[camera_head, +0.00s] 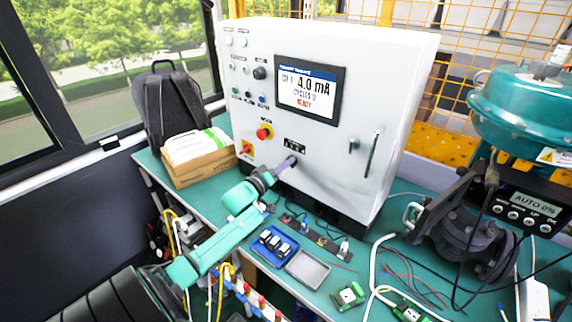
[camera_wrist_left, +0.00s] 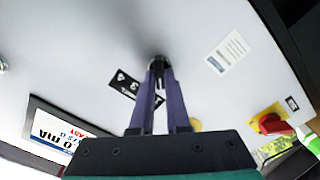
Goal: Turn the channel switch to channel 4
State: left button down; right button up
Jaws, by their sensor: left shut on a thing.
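The white control cabinet (camera_head: 338,150) stands on the green bench, and its screen (camera_head: 309,89) reads CH 1, 4.0 mA, CYCLES 0 and READY. My left gripper (camera_head: 290,161) reaches the lower front of the cabinet, just below a small black label (camera_head: 294,146). In the left wrist view its two purple fingers (camera_wrist_left: 158,75) are shut on a small dark knob, which I take for the channel switch (camera_wrist_left: 157,61). The fingers hide most of the knob, so its setting cannot be read. The black label (camera_wrist_left: 122,85) lies beside it. My right gripper is not in view.
A red emergency button (camera_head: 264,132) and a red-yellow switch (camera_head: 246,148) sit left of the gripper. A blue tray (camera_head: 272,258) and a grey tray (camera_head: 307,270) lie below. A cabinet handle (camera_head: 372,155) and a teal valve (camera_head: 525,100) stand to the right.

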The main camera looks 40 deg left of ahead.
pick_arm(q)
jog(key=shift+m, duration=0.3)
jog(key=m, duration=0.5)
jog(key=m+b, duration=0.1)
jog(key=m, duration=0.5)
jog(key=m+b, duration=0.1)
jog(key=m, duration=0.5)
jog(key=shift+d, duration=0.35)
jog(key=shift+m, duration=0.3)
jog(key=c, duration=0.9)
grip_release()
jog(key=shift+b, duration=0.3)
